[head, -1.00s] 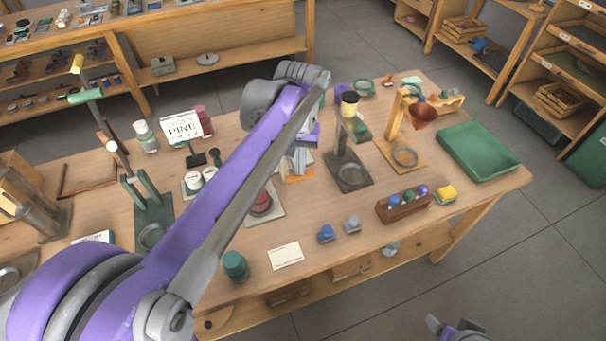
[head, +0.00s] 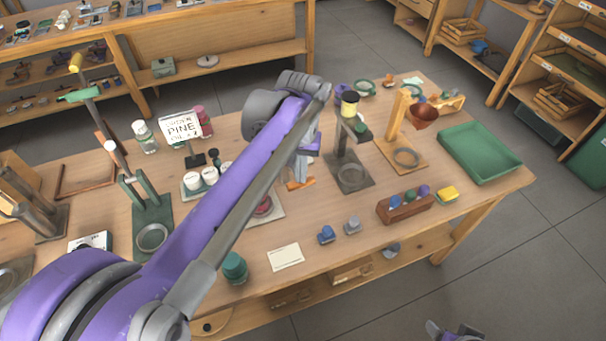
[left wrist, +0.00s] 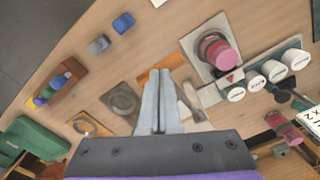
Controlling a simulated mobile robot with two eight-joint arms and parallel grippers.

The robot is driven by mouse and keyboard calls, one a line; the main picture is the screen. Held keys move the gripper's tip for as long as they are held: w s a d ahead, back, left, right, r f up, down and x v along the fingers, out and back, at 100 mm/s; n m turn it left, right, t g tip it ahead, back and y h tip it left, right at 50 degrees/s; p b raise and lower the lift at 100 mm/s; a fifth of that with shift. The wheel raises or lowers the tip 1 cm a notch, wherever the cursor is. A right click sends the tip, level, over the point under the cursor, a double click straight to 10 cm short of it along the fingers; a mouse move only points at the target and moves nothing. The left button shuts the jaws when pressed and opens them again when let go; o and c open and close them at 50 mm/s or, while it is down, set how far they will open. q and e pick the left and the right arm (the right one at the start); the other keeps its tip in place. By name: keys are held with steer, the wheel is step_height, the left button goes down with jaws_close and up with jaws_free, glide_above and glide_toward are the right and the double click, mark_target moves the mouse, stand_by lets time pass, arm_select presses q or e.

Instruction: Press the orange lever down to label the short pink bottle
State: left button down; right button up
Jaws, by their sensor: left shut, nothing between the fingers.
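The orange lever (head: 300,184) is just below my left gripper (head: 300,168) in the head view, partly hidden by it. In the left wrist view the orange lever (left wrist: 163,66) shows beyond the fingertips of my left gripper (left wrist: 158,78). Its fingers are shut and empty; whether they touch the lever I cannot tell. The short pink bottle (left wrist: 222,58) stands on a pale square plate beside the lever; in the head view it (head: 263,208) is mostly hidden by my left arm. Part of my right gripper (head: 436,328) shows at the bottom edge; its jaws are unclear.
White-capped jars (head: 209,175) stand left of the pale plate. A taller pink bottle (head: 204,122) stands behind, near the PINE sign (head: 182,131). A dark stand (head: 351,174) is close right of my gripper. A green tray (head: 480,152) lies at the table's right end.

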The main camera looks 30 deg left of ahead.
arm_select(q)
steer(key=shift+s+d+f+b, duration=0.1)
steer(key=shift+f+b, duration=0.2)
steer(key=shift+f, duration=0.4)
arm_select(e)
steer(key=shift+s+f, duration=0.1)
steer(key=shift+f, duration=0.4)
arm_select(q)
steer(key=shift+f, duration=0.1)
steer(key=shift+d+f+b, duration=0.1)
steer(key=shift+f+b, duration=0.5)
steer(key=shift+f, duration=0.3)
arm_select(e)
steer(key=shift+s+f, duration=0.15)
steer(key=shift+f, duration=0.45)
arm_select(q)
steer(key=shift+f, duration=0.15)
arm_select(e)
steer(key=shift+f, duration=0.1)
arm_select(q)
step_height(320, 180, up, 6)
steer(key=p, duration=0.4)
step_height(320, 180, up, 7)
steer(key=p, duration=0.3)
steer(key=shift+p, duration=0.35)
arm_select(e)
steer(key=w+r, duration=0.3)
steer(key=r, duration=0.7)
steer(key=shift+w+t, duration=0.3)
